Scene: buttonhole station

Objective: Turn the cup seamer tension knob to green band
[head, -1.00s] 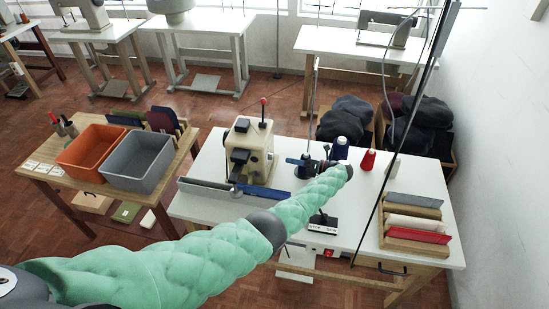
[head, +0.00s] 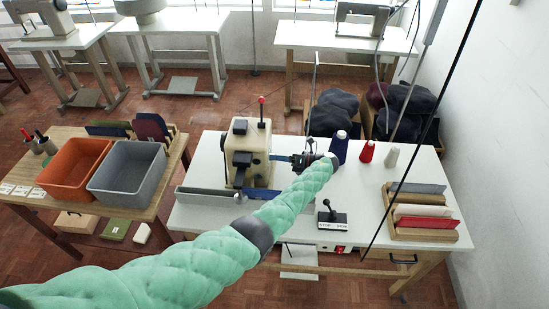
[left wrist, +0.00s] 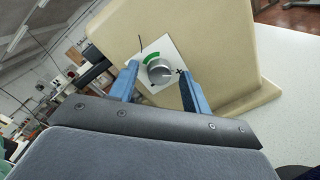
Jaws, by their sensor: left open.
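The cup seamer (head: 246,150) is a cream machine on the white table. In the left wrist view its tension knob (left wrist: 159,72) is a round grey dial on a white plate (left wrist: 147,82), with a green band (left wrist: 151,58) along the upper edge and a plus mark at right. Where the knob points is too small to tell. My left gripper (left wrist: 157,70) is open, its blue fingers on either side of the knob, apparently without gripping it. In the head view the left gripper (head: 283,158) reaches the machine's right side. My right gripper is not in view.
A small lever box (head: 331,217) sits near the front edge. A wooden rack (head: 424,233) is at right. Orange (head: 74,169) and grey (head: 132,178) bins stand on the left table.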

